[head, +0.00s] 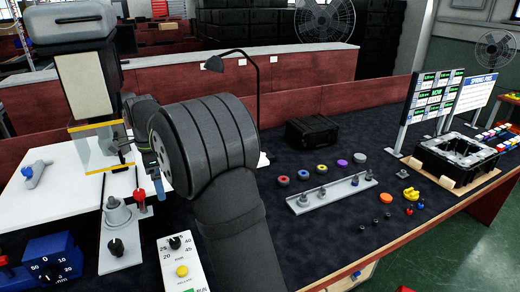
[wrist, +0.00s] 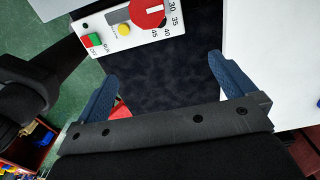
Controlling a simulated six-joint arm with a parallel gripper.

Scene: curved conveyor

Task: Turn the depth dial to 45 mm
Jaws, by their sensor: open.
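In the head view a blue finger (head: 158,188) shows beyond the panel.
A white board (wrist: 270,60) lies at the wrist view's right.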

